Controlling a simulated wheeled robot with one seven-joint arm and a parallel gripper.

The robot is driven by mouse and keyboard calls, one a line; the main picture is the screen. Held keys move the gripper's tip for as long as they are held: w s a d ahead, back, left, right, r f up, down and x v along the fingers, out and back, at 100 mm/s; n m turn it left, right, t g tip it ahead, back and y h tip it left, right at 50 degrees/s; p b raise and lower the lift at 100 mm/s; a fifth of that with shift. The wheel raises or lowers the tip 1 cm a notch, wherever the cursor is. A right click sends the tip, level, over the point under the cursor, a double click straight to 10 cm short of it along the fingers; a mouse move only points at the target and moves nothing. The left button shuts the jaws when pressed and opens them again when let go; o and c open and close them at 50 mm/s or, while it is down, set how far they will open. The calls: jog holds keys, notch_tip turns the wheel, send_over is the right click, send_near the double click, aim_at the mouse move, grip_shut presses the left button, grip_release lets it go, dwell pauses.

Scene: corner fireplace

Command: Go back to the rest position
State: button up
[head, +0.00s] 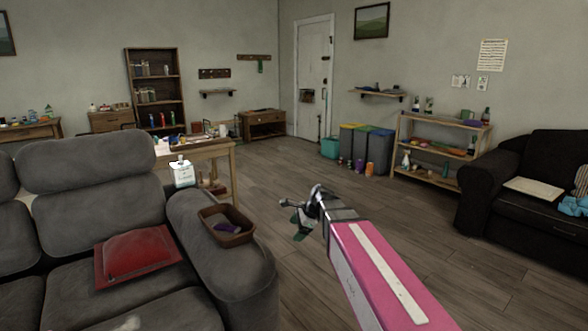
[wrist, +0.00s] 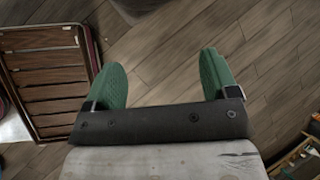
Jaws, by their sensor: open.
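My gripper (head: 291,220) is at the end of my pink arm in the head view, in the air to the right of the grey sofa's armrest. In the wrist view my gripper (wrist: 165,82) shows two green fingers spread well apart. Only bare wood floor (wrist: 180,52) shows between them, and nothing is held.
A grey sofa (head: 85,185) with a red cushion (head: 135,254) fills the left. A wooden table (head: 215,152) stands behind. A black sofa (head: 530,220) is at right. Open floor (head: 420,240) lies between.

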jog(key=s+d+f+n+g+h, duration=0.2)
jog(key=s+d+f+n+h, duration=0.4)
jog(key=s+d+f+n, duration=0.9)
jog(key=d, duration=0.2)
jog(key=shift+s+d+f, duration=0.2)
jog(key=shift+d, duration=0.2)
